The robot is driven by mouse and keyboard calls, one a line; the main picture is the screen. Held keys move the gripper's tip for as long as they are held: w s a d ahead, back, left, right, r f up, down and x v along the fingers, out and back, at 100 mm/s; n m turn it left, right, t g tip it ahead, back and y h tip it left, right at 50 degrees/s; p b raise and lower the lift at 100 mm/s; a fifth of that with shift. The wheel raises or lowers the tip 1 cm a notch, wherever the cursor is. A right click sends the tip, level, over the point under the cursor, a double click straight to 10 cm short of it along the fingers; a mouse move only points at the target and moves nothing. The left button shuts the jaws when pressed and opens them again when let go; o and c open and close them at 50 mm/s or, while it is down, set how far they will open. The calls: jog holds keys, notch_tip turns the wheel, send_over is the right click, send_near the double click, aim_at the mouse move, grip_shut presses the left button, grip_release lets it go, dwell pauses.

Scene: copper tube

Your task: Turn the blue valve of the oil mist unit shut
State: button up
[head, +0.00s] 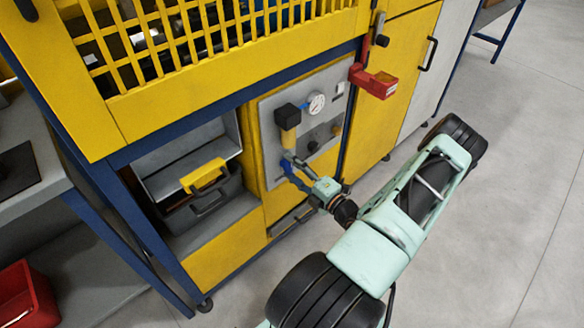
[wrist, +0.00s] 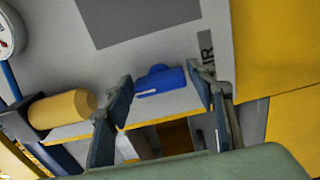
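The blue valve (wrist: 160,81) shows in the wrist view as a small blue handle with a short pale mark, close to the grey panel. My gripper (wrist: 160,78) is open, with one dark finger on each side of the valve. A gap shows between the valve and the left finger; the right fingertip is very near it, and I cannot tell if they touch. In the head view my gripper (head: 298,170) reaches the panel below the oil mist unit (head: 288,118), which has a black top and yellow bowl. The valve is hard to make out there.
A pressure gauge (head: 316,103) and dark knobs sit on the grey panel (head: 272,165) near my gripper. A red box (head: 376,82) juts out at the upper right. A toolbox (head: 205,190) stands in the open bay at left. The floor at right is clear.

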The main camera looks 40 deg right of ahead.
jog(key=shift+o, duration=0.8)
jog(key=shift+s, duration=0.2)
jog(key=s+d, duration=0.1)
jog(key=s, duration=1)
jog(key=shift+s, duration=0.3)
